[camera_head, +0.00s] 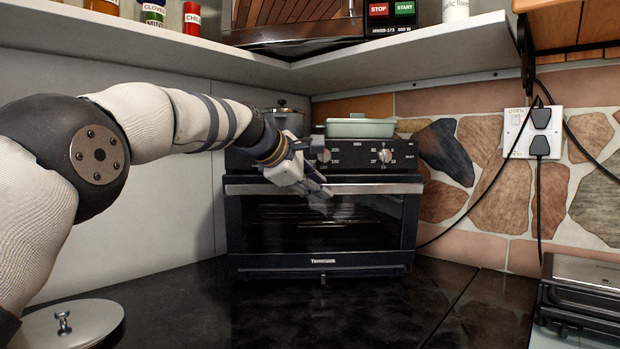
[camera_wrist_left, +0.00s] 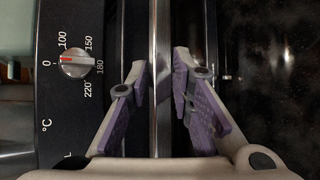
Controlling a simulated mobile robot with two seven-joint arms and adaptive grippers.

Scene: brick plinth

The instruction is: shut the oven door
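The black oven (camera_head: 400,158) stands on the dark counter against the wall. Its glass door (camera_head: 372,225) is upright or nearly so; I cannot tell whether a small gap is left at its top. A silver handle bar (camera_head: 385,188) runs along the door's top edge. My left gripper (camera_head: 322,192) is at the middle of this handle, coming from above left. In the left wrist view the handle bar (camera_wrist_left: 162,40) passes between the two spread fingers (camera_wrist_left: 160,70), which do not visibly clamp it. My right gripper is in neither view.
A pale green dish (camera_head: 360,128) and a pot (camera_head: 287,118) are on top of the oven. A shelf (camera_head: 390,50) hangs above. A round lid (camera_head: 65,325) lies at front left, and a dark appliance (camera_head: 585,290) is at right. The counter before the oven is clear.

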